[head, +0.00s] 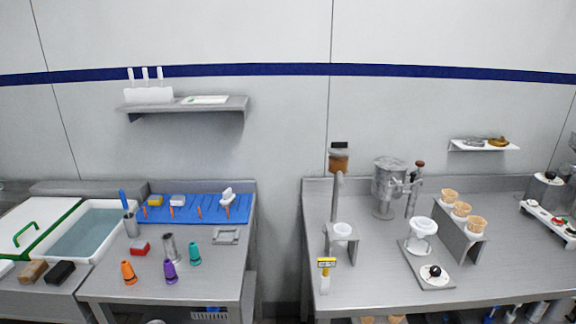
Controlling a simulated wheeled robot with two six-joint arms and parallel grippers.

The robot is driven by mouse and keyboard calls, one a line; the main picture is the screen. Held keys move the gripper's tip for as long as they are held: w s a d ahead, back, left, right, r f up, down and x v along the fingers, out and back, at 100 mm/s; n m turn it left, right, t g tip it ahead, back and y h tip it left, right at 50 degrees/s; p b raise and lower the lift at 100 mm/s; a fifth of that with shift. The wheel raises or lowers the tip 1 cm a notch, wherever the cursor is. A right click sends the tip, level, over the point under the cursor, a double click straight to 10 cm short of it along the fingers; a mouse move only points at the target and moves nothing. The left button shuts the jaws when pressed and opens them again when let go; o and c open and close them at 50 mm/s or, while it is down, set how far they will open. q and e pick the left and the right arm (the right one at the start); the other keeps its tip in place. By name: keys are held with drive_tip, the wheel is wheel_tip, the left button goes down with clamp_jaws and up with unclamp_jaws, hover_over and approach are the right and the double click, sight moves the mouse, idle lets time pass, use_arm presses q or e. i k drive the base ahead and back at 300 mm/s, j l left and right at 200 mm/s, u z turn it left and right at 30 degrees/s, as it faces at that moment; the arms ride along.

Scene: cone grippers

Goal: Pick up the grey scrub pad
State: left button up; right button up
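A small pale grey block (177,201), which looks like the grey scrub pad, lies on the blue mat (215,215) at the back of the left steel table. A yellow block (155,201) lies to its left on the mat. A white object with an upright part (227,196) stands to its right. A red block (140,248) lies in front of the mat. Neither of my grippers shows in the head view.
A steel cup with a blue tool (131,227), a metal cylinder (169,246) and orange, purple and teal nozzles (170,271) stand in front of the mat. A water-filled sink (85,234) is at left. A gap separates the tables; the right one (480,275) holds equipment.

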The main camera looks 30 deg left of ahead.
sight(31, 274)
drive_tip(key=u, duration=2.6)
drive_tip(key=i+j, duration=0.1)
drive_tip(key=i, duration=0.15)
